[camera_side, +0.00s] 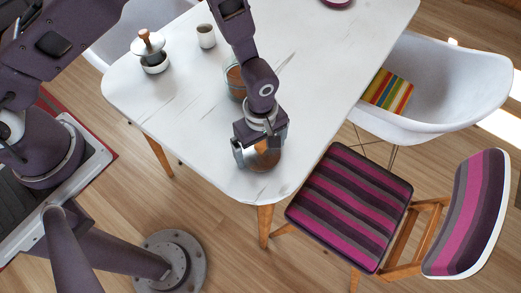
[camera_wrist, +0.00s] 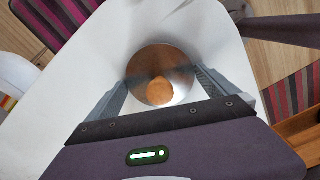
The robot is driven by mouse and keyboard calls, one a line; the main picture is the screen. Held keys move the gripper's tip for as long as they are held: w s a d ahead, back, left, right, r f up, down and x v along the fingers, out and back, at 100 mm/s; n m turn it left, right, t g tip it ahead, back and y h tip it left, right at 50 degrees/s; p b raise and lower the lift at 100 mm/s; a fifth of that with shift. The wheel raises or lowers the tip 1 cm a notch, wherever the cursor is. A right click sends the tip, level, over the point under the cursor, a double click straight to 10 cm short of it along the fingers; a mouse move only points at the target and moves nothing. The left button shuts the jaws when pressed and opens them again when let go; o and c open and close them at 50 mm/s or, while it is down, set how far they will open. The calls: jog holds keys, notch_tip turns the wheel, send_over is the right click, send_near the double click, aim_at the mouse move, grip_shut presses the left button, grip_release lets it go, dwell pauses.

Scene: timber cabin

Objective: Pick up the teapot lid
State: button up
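The teapot lid (camera_side: 263,163) is a round disc lying on the white table near its front corner, partly hidden by my gripper in the side view. In the wrist view the lid (camera_wrist: 150,58) looks shiny and brownish, with a round wooden knob (camera_wrist: 160,91) on top. My gripper (camera_side: 260,149) is right over the lid, pointing down. In the wrist view my gripper (camera_wrist: 161,80) is open, one finger on each side of the knob, with clear gaps to it. A glass vessel with brown contents (camera_side: 235,80) stands behind my wrist, partly hidden; it may be the teapot.
A white and dark pot with a wooden knob (camera_side: 154,60) and a small cup (camera_side: 206,37) stand on the white table (camera_side: 180,115) at the back left. A striped chair (camera_side: 350,205) is close to the table's right front edge. The table's middle right is clear.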

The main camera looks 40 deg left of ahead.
jog(key=c, duration=0.9)
jog(key=shift+o, duration=0.2)
jog(key=r, duration=1)
jog(key=shift+w+a, duration=0.25)
jog(key=shift+w, duration=0.15)
jog(key=w+a+r+n, duration=0.3)
jog(key=w+a+r, duration=0.1)
jog(key=w+a, duration=0.35)
jog(key=w+a+r+n, duration=0.35)
jog(key=w+a, duration=0.25)
jog(key=a, duration=0.3)
notch_tip(320, 180, down, 6)
